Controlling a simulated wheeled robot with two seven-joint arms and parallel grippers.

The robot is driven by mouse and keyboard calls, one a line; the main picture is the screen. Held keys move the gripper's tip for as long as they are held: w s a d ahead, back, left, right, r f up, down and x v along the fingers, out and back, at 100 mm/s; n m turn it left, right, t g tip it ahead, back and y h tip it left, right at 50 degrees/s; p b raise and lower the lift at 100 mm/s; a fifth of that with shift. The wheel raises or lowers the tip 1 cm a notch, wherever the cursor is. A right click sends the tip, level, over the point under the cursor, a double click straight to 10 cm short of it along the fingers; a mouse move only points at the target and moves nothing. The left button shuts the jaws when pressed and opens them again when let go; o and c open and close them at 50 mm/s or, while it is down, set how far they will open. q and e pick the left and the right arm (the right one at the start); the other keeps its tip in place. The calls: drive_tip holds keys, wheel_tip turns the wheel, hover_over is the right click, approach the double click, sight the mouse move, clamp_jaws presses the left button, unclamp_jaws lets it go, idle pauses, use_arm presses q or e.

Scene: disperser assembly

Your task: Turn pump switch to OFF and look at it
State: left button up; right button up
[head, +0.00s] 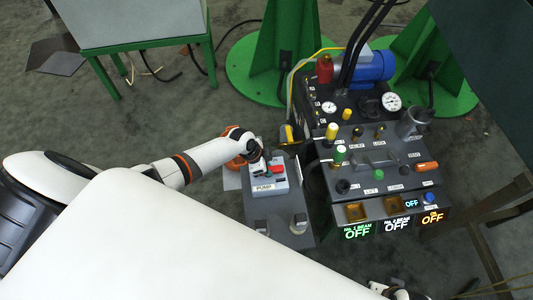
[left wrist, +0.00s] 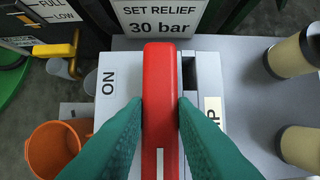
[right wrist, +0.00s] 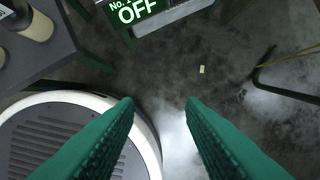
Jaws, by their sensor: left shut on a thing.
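The pump switch is a light grey box (head: 266,186) labelled PUMP on a grey panel. Its red handle (head: 278,169) also shows large in the left wrist view (left wrist: 161,85), lengthwise up the picture. The word ON is printed to the left of the handle; no OFF label is readable there. My left gripper (left wrist: 161,103) is shut on the red handle, one green finger on each side. My right gripper (right wrist: 158,105) is open and empty over the floor.
The dark control console (head: 375,165) with knobs, gauges and lit OFF signs stands right of the switch. Cream-coloured knobs (left wrist: 293,55) stand right of the handle. An orange bucket (left wrist: 58,148) is at the left. A green No. 2 OFF sign (right wrist: 135,10) is near my right gripper.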

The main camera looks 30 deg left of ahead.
drive_tip(key=shift+f, duration=0.4)
use_arm(q)
drive_tip(key=o, duration=1)
drive_tip(key=shift+r, duration=0.1)
drive_tip(key=shift+s+a+r, duration=0.1)
drive_tip(key=shift+r, duration=0.1)
drive_tip(key=shift+p+v, duration=2.05)
drive_tip(key=shift+v, duration=3.7)
use_arm(e)
drive_tip(key=s+f+g, duration=0.1)
drive_tip(key=s+f, duration=0.4)
drive_tip(key=f, duration=0.7)
drive_tip(key=shift+s+d+f, duration=0.15)
drive_tip(key=shift+d+f, duration=0.15)
drive_tip(key=shift+d, duration=0.05)
